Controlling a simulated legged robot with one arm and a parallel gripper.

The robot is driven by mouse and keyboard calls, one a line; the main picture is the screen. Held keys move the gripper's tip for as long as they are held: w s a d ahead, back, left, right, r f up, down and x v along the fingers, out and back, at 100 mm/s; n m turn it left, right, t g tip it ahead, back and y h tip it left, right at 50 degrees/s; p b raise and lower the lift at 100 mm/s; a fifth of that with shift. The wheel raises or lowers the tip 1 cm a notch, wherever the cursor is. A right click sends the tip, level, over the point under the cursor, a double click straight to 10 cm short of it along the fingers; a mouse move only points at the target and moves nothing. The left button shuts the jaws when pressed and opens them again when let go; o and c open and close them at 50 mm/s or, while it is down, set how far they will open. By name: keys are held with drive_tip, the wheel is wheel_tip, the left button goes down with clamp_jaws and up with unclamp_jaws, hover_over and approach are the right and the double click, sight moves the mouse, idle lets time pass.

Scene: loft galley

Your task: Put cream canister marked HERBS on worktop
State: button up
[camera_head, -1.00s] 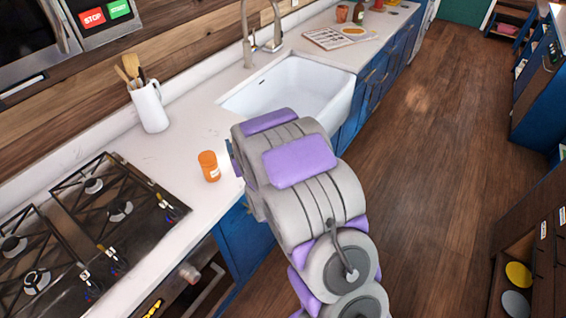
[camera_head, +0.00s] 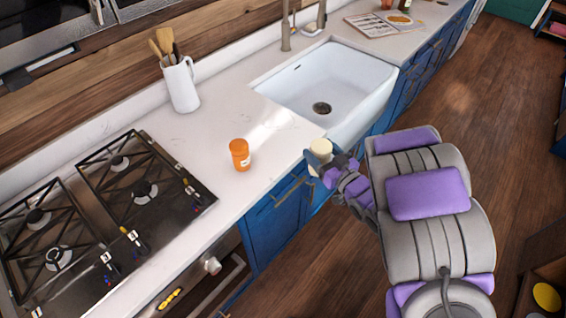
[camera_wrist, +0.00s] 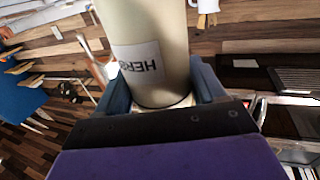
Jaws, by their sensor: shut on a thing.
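The cream canister (camera_head: 320,150) is held in my gripper (camera_head: 322,163), just off the worktop's front edge by the sink. In the wrist view the canister (camera_wrist: 172,75) fills the space between my gripper's two fingers (camera_wrist: 165,95), with a white label on which "HER" can be read upside down. Its upper part is cut off by the frame. The white worktop (camera_head: 200,190) runs along the wall between the hob and the sink.
An orange jar (camera_head: 240,155) stands on the worktop left of the canister. A white jug of utensils (camera_head: 181,85) is at the back. The sink (camera_head: 335,80) lies behind the canister and the hob (camera_head: 110,200) is left. Worktop around the orange jar is clear.

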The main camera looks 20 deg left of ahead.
drive_tip(key=s+a+f+n+g+y, duration=0.25)
drive_tip(key=s+a+n+g, duration=0.2)
drive_tip(key=s, duration=0.25)
drive_tip(key=shift+m, duration=0.55)
drive_tip(key=w+a+f, duration=0.1)
drive_tip(key=w+a, duration=0.2)
drive_tip(key=w, duration=0.1)
drive_tip(key=w+a+f+b, duration=0.1)
drive_tip(key=w+a+f, duration=0.1)
drive_tip(key=w+a, duration=0.1)
drive_tip(key=w+a+f, duration=0.2)
drive_tip(key=w+a, duration=0.2)
drive_tip(key=a, duration=0.1)
drive_tip(key=shift+w+f, duration=0.2)
drive_tip(key=shift+w, duration=0.1)
drive_tip(key=shift+d+r, duration=0.2)
drive_tip(key=shift+d, duration=0.7)
drive_tip(key=o, duration=1)
drive_tip(key=shift+a, duration=0.1)
drive_tip(key=shift+o, duration=0.8)
drive_tip(key=shift+a, duration=0.2)
drive_tip(key=shift+a+f, duration=0.15)
drive_tip(key=shift+a, duration=0.3)
drive_tip(key=shift+d, duration=0.15)
drive_tip(key=p+v, duration=0.1)
drive_tip(key=v, duration=1.1)
drive_tip(key=shift+d, duration=0.2)
